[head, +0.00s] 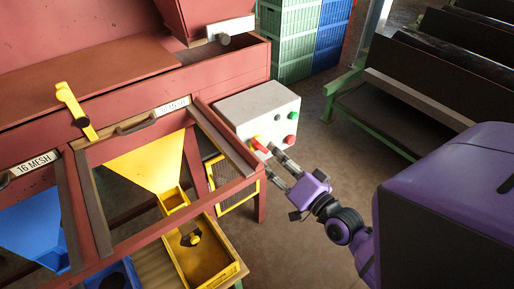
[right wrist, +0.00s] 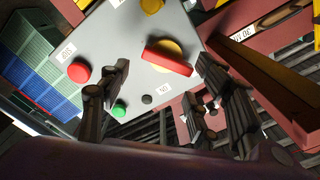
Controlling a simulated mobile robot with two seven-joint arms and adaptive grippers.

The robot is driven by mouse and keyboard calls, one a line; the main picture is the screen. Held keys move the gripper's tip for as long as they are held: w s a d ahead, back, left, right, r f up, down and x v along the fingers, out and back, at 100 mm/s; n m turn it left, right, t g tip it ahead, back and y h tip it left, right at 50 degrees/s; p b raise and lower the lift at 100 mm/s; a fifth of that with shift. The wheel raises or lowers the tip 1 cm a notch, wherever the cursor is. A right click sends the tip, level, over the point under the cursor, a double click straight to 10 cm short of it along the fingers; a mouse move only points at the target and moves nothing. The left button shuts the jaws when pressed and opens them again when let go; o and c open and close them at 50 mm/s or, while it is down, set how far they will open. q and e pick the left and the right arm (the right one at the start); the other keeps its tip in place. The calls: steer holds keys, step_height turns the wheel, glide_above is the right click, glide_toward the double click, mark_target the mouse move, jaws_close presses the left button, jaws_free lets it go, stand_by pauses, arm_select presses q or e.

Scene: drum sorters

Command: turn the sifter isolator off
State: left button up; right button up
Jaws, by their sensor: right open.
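The sifter isolator is a red bar handle on a yellow disc (right wrist: 167,58), on the face of a pale grey control box (head: 262,108). The red handle (head: 259,144) also shows in the head view, at the box's lower left. In the right wrist view the bar lies nearly level, tilting slightly down to the right. My right gripper (head: 271,163) is open in front of the box; the handle appears between its spread fingertips (right wrist: 164,74). I cannot tell whether they touch it. My left gripper is not in view.
The box also carries a red button (right wrist: 79,72), a green button (right wrist: 119,109) and a small black one (right wrist: 147,99). The red sorter frame (head: 225,150) stands close at left, with a yellow chute (head: 150,165). Green crates (head: 297,40) stand behind.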

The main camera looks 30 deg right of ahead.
mark_target(265, 149)
steer(key=w, duration=0.4)
steer(key=shift+w+a+r+p, duration=0.1)
steer(key=shift+w+a+p, duration=0.1)
steer(key=shift+w+p, duration=0.15)
steer(key=shift+w, duration=0.5)
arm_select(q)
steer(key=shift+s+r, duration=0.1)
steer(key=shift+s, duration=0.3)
